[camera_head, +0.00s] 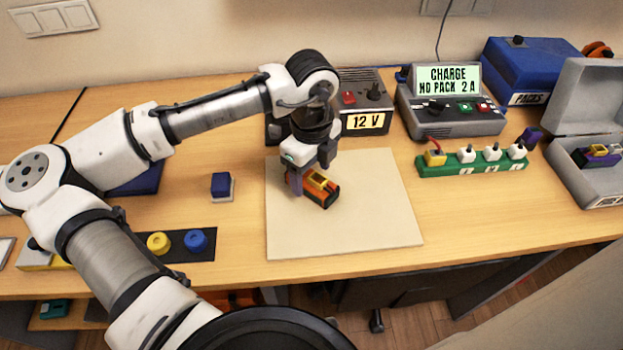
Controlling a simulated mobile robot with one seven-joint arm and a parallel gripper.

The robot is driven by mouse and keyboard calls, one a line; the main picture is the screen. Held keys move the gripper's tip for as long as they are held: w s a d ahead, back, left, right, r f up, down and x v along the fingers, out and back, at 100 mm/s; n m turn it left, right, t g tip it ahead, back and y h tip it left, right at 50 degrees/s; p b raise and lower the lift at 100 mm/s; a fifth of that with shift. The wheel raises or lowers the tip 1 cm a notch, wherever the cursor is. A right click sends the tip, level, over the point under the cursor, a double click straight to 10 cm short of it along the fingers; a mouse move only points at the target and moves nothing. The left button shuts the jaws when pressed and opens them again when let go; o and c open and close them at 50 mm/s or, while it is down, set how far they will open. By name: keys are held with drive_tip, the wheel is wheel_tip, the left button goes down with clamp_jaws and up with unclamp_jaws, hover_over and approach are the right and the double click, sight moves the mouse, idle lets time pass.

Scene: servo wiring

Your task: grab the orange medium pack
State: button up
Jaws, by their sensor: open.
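My gripper (311,178) points down from above at the pack's upper left end. Its dark fingers are open, one at the left of the pack and one behind it. I cannot tell whether a finger touches the pack. The arm hides a little of the mat's back left part.
A 12 V supply (362,97) stands close behind the mat. A charger (450,108) and a green strip with plugs (473,163) are to the right. An open grey case (592,182) is at far right. A small blue block (221,184) stands left of the mat. The mat's right side is clear.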

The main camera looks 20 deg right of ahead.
drive_tip(key=shift+f, duration=0.55)
clamp_jaws()
drive_tip(key=shift+r, duration=0.1)
